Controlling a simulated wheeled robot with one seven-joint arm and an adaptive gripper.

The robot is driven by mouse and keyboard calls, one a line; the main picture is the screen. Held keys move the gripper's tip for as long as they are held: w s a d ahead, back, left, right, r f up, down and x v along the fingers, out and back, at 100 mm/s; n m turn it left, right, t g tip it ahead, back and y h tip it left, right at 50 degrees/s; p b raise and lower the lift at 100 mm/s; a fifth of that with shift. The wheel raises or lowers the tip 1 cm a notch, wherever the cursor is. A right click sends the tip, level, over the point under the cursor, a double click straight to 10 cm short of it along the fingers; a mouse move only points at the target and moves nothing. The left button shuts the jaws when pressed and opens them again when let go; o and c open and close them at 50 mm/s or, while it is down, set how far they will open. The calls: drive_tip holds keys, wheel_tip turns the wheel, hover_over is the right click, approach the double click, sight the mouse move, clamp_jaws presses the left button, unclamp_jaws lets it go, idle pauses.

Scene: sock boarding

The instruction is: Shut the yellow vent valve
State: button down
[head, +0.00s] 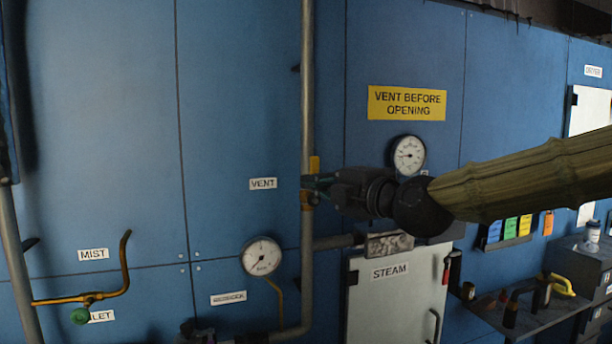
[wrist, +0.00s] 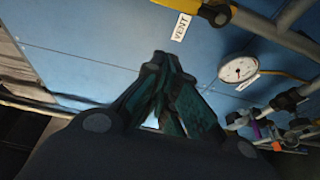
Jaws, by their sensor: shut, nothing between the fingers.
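The yellow vent valve sits on the vertical grey pipe, right of the VENT label (head: 263,184). In the head view a yellow piece of the valve (head: 314,164) shows above my fingertips and another just below them; the middle is hidden. In the wrist view the yellow valve (wrist: 217,14) is at the top edge, partly cut off, so I cannot tell how its handle lies. My gripper (head: 310,183) is shut and empty, in front of the pipe at valve height. In the wrist view my gripper (wrist: 162,58) points left of the valve, apart from it in the picture.
A pressure gauge (head: 262,256) hangs low left of the pipe, another (head: 408,155) to its right. A yellow sign (head: 407,103) reads "VENT BEFORE OPENING". The white STEAM door (head: 395,300) is below my gripper. A curved yellow lever (head: 125,265) is at left.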

drive_tip(key=shift+r, duration=0.25)
drive_tip(key=shift+w+a+p, duration=0.4)
drive_tip(key=shift+w+p, duration=0.55)
drive_tip(key=shift+w, duration=0.6)
drive_tip(key=shift+w+a+p, duration=0.4)
drive_tip(key=shift+w+p, duration=0.6)
drive_tip(key=shift+w, duration=0.5)
drive_tip(key=shift+w+a+p, duration=0.4)
drive_tip(key=shift+w+p, duration=0.55)
drive_tip(key=shift+w, duration=0.6)
drive_tip(key=shift+d, duration=0.15)
drive_tip(key=shift+w+f, duration=0.1)
drive_tip(key=shift+f, duration=0.05)
